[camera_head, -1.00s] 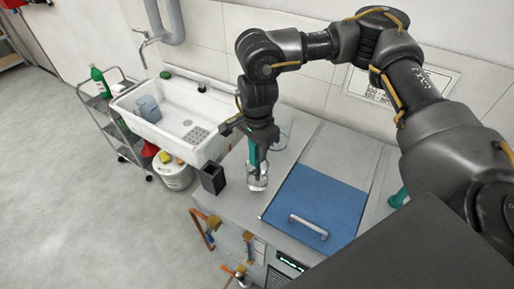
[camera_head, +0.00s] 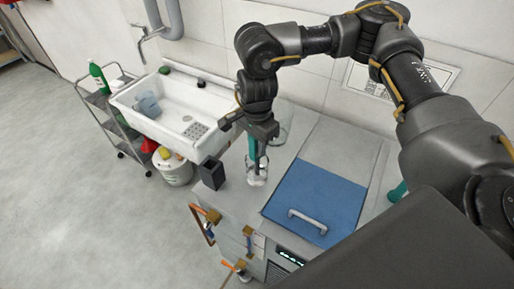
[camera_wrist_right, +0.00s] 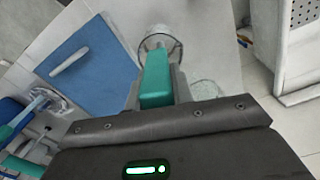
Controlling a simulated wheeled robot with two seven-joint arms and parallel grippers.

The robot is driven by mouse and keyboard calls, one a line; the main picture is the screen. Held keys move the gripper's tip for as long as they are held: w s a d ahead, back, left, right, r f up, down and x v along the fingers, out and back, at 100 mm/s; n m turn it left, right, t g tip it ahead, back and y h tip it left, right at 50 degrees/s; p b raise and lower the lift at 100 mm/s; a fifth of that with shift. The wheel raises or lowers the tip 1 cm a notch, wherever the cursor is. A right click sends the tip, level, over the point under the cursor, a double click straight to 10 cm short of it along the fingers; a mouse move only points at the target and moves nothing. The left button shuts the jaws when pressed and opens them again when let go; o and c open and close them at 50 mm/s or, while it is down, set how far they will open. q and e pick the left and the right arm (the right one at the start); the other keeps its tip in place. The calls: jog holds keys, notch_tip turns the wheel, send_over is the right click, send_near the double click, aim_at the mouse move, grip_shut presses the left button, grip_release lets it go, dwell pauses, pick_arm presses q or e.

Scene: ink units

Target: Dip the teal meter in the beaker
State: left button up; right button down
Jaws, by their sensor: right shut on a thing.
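The teal meter (camera_head: 252,149) is held upright in my right gripper (camera_head: 258,141), which is shut on it. In the right wrist view the meter (camera_wrist_right: 156,78) lies between the two fingers (camera_wrist_right: 158,88) and points at the glass beaker. The beaker (camera_head: 257,175) stands on the counter directly below the gripper. The beaker's rim also shows in the right wrist view (camera_wrist_right: 161,37), around or just past the meter's far end. The meter's lower tip appears at or inside the beaker's mouth; its exact depth is hard to tell. My left gripper is not in view.
A black square holder (camera_head: 212,174) stands left of the beaker. A blue lid (camera_head: 318,196) with a pale handle lies to its right. A larger clear glass vessel (camera_head: 279,131) stands behind. A white sink (camera_head: 172,108) is at the left.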

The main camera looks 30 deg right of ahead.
dwell(0.4)
notch_tip(320, 180, up, 13)
jog(key=p, duration=1)
jog(key=shift+f, duration=0.2)
dwell(0.6)
